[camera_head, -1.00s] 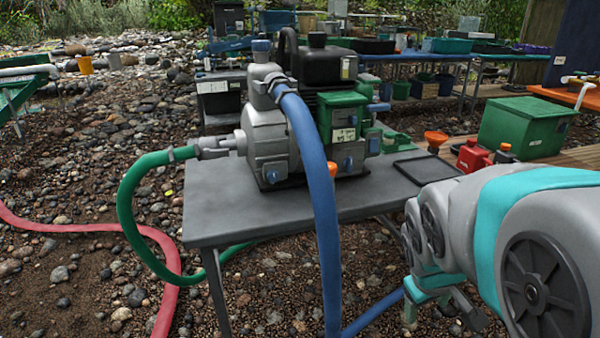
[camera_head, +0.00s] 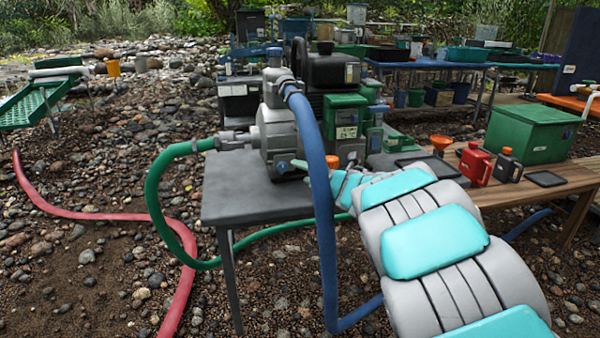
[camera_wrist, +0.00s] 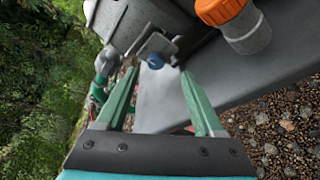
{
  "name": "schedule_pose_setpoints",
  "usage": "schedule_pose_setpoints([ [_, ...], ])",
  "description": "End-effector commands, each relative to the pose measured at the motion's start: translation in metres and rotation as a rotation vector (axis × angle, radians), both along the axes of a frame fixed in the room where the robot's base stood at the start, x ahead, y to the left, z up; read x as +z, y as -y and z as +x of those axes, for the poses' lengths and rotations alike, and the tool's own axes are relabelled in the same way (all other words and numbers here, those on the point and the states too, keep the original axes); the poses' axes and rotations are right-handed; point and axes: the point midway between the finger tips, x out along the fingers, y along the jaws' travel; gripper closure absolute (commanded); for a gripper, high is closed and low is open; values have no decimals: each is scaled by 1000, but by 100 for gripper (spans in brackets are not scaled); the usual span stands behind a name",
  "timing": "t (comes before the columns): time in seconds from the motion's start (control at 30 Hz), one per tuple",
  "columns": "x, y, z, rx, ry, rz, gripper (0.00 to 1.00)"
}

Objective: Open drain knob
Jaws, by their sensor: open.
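A small blue knob (camera_head: 282,167) sits low on the grey pump housing (camera_head: 272,130), above the table top. I cannot read a label on it. In the wrist view, a blue knob (camera_wrist: 155,60) with a grey metal bracket beside it shows just beyond my fingertips. My gripper (camera_wrist: 158,74) is open and empty there, its two green fingers spread with the knob lined up in the gap, apart from them. In the head view my gripper (camera_head: 308,170) is partly hidden by my arm and the blue hose, just right of the knob.
A blue hose (camera_head: 322,200) hangs in front of the pump, close to my gripper. An orange cap (camera_head: 332,161) on a grey fitting is near; it also looms in the wrist view (camera_wrist: 220,10). The grey table (camera_head: 255,200) has bare room at its front left. A green hose (camera_head: 152,190) leaves the pump leftward.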

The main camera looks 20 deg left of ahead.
Motion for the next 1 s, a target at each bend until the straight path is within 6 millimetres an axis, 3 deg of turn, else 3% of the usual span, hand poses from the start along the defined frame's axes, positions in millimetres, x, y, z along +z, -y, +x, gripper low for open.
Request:
schedule_pose_setpoints([
  [0.1, -4, -14, -5, 47, 19, -9, 31],
  [0.27, -3, -19, -2, 51, 21, -8, 31],
  [1.0, -18, -70, 42, 45, 19, -8, 31],
])
